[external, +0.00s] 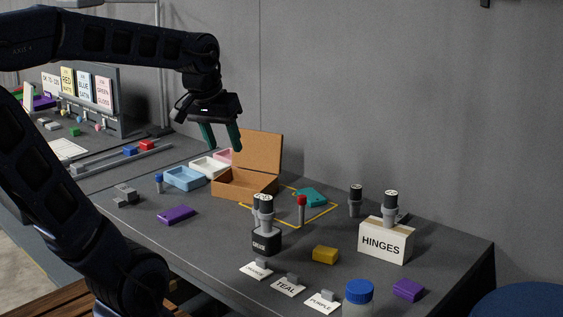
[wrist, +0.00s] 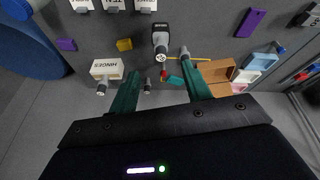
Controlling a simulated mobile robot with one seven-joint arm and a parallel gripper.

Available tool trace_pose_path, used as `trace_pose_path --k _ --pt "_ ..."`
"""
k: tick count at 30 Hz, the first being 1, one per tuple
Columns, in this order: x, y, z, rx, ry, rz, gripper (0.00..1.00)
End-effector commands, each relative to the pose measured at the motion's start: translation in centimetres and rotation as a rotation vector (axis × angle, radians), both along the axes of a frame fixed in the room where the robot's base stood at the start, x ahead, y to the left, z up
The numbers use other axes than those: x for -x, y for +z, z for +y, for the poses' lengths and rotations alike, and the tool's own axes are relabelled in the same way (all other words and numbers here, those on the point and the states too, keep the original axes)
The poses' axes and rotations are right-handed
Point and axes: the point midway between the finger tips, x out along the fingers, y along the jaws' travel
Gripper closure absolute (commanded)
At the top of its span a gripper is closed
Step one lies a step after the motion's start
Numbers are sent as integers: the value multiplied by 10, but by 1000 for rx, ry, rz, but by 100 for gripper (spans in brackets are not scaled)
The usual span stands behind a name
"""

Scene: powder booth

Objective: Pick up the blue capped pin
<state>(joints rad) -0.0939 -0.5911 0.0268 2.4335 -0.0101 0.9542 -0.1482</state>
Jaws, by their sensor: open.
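The blue capped pin (external: 158,184) stands upright on the grey table in the external view, left of the light blue tray (external: 184,178). In the wrist view a small blue cap (wrist: 279,49) near the right edge appears to be the same pin. My gripper (external: 221,146) is open and empty, fingers pointing down, in the air above the trays and the open cardboard box. It is up and to the right of the pin in the external view and well apart from it. In the wrist view its green fingers (wrist: 158,90) are spread, with nothing held between them.
The cardboard box (external: 235,188) has its lid up. A HINGES box (external: 386,241) is at the right.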

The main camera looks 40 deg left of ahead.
Motion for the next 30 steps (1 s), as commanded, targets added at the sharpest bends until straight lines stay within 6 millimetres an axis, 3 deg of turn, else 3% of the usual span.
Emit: trace_pose_path --k 3,14,21,30 --pt "-28 3 23 35 125 27 52" --pt "-103 -6 108 133 508 93 52" --pt "-143 -26 180 187 766 131 52" --pt "-174 -68 282 243 1094 175 52"
